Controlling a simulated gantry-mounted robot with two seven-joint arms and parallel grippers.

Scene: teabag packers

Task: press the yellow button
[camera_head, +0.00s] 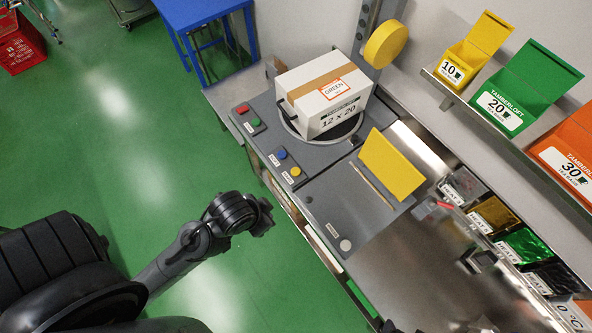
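The yellow button (295,171) is on the grey control panel at the front edge of the machine, beside a blue button (281,153). Nothing covers it. My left gripper (266,215) is at the end of the black arm from the left. In the picture it is below and left of the yellow button, apart from it, over the green floor in front of the machine. Its fingers are small and dark, so I cannot tell whether they are open. I cannot make out my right gripper.
A red button (242,109) and a green button (255,122) sit farther up the panel. A white carton (324,92) stands on a round plate behind the buttons. A yellow flap (391,165) stands to the right. Tea boxes line the shelf (466,105) at right.

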